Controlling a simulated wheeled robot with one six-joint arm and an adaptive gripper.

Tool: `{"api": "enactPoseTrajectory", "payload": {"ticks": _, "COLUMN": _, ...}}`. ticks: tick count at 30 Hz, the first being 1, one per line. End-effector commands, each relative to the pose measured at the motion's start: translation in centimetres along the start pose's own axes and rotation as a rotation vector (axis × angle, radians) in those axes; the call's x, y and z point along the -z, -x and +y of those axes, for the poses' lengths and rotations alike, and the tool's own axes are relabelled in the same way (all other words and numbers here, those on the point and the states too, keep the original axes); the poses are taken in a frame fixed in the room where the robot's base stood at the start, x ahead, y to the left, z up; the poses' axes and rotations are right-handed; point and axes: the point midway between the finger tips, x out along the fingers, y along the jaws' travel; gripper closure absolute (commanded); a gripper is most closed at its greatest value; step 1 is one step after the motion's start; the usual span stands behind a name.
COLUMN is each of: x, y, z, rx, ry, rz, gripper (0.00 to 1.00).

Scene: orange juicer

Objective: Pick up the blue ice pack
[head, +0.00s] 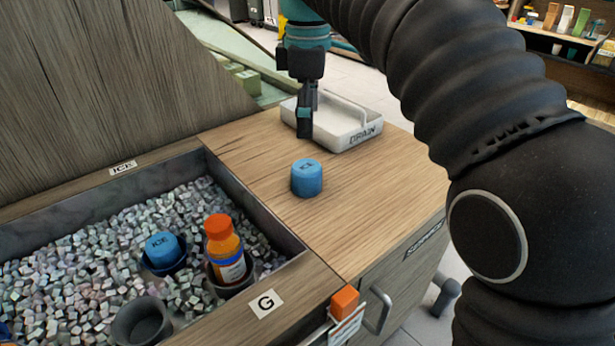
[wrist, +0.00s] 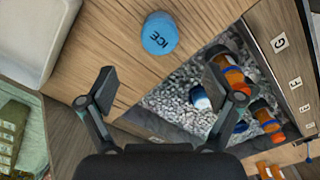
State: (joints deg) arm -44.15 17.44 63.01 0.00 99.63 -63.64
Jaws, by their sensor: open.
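A blue ice pack (head: 306,178), a short cylinder marked ICE, stands upright on the wooden counter to the right of the ice bin. It also shows in the wrist view (wrist: 159,34), near the top centre, beyond my fingertips. My gripper (head: 305,122) is above the counter, close to the white tray and behind the ice pack in the head view. In the wrist view my gripper (wrist: 160,82) is open, with its two fingers spread apart and nothing between them. A second blue ice pack (head: 162,249) sits in a cup holder in the ice bin.
A white tray marked DRAIN (head: 345,128) stands at the counter's back edge. The bin (head: 255,206) is full of ice cubes and holds an orange-capped bottle (head: 224,250) and an empty cup holder (head: 141,323). The counter around the standing ice pack is clear.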

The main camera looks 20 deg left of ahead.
Motion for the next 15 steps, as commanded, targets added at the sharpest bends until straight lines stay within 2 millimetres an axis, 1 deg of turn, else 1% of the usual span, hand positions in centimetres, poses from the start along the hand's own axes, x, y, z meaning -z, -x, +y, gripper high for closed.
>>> {"api": "enactPoseTrajectory", "payload": {"ticks": 3, "x": -0.1, "y": -2.4, "z": -0.1, "rx": 0.002, "ry": -0.001, "rz": -0.001, "gripper": 0.09}}
{"api": "enactPoseTrajectory", "payload": {"ticks": 6, "x": -0.1, "y": -4.1, "z": -0.1, "rx": 0.002, "ry": -0.002, "rz": -0.001, "gripper": 0.09}}
{"api": "enactPoseTrajectory", "payload": {"ticks": 9, "x": -0.1, "y": -5.3, "z": 0.0, "rx": 0.001, "ry": -0.003, "rz": 0.0, "gripper": 0.09}}
{"api": "enactPoseTrajectory", "payload": {"ticks": 15, "x": 0.0, "y": -6.3, "z": 0.0, "rx": -0.001, "ry": -0.003, "rz": 0.0, "gripper": 0.09}}
